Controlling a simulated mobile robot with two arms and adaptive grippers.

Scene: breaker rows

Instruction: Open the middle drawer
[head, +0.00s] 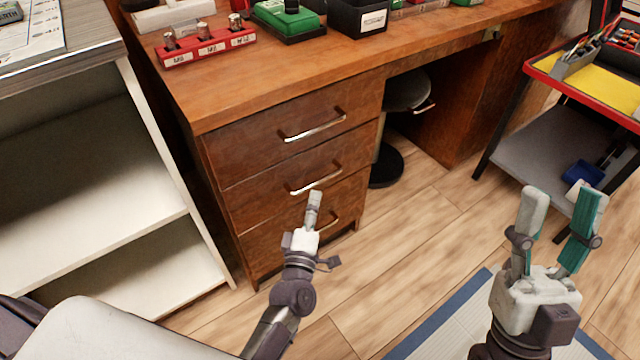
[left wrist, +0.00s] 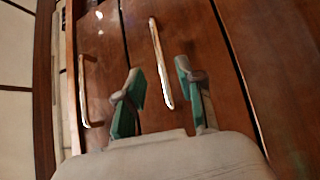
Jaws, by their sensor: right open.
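The wooden desk has three stacked drawers, all shut. The middle drawer (head: 255,198) has a silver bar handle (head: 314,181). My left gripper (head: 315,198) is in front of the drawers, its fingertips just below the middle handle in the head view. In the left wrist view my left gripper (left wrist: 159,72) is open. A silver handle (left wrist: 160,65) shows between its two fingers, which look clear of it; whether they straddle it in depth I cannot tell. My right gripper (head: 563,192) is open and empty, over the floor at the right.
The top drawer (head: 245,138) and bottom drawer (head: 280,240) have similar handles. A white shelf unit (head: 90,190) stands close on the left. A stool (head: 385,165) is under the desk. A red-edged cart (head: 550,160) stands at the right.

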